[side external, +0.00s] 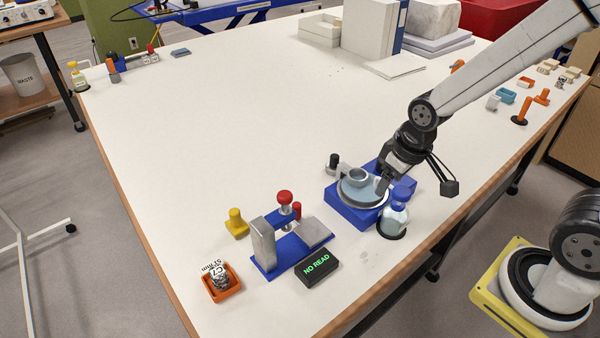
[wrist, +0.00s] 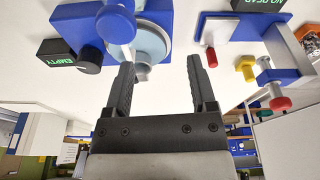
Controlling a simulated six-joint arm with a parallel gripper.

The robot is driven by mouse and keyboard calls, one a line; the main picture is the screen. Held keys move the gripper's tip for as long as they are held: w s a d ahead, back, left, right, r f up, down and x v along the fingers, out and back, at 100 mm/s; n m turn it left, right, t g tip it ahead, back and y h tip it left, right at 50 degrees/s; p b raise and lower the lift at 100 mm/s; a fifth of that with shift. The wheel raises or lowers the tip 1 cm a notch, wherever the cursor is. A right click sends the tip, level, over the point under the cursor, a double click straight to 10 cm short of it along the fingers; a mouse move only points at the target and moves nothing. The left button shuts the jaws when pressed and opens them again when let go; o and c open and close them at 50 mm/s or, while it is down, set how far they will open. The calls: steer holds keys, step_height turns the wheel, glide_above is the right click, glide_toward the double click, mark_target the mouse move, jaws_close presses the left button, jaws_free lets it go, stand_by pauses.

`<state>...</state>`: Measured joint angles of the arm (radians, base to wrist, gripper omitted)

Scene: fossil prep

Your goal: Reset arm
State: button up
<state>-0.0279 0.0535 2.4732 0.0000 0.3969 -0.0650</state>
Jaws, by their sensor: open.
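My gripper (side external: 382,186) is at the right side of a blue-based device (side external: 352,212) with a round grey plate and a small grey cup (side external: 356,177). Whether a finger touches the device or bottle, I cannot tell.
A blue clamp stand (side external: 290,252) with metal blocks and a red knob stands front left. Near it are a "NO READ" display (side external: 318,266), a yellow knob (side external: 236,223) and an orange tray (side external: 233,291) holding a labelled lump. An "EMPTY" display (wrist: 58,57) shows. The table's middle is clear.

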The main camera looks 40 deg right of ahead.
steer(key=shift+s+d+f+m, duration=0.15)
steer(key=shift+s+d+m, duration=0.1)
steer(key=shift+s, duration=0.35)
steer(key=shift+s+d+f+m, duration=0.1)
steer(key=shift+s+d+m, duration=0.15)
steer(key=shift+s, duration=0.35)
steer(key=shift+o, duration=0.5)
steer(key=shift+w, duration=0.1)
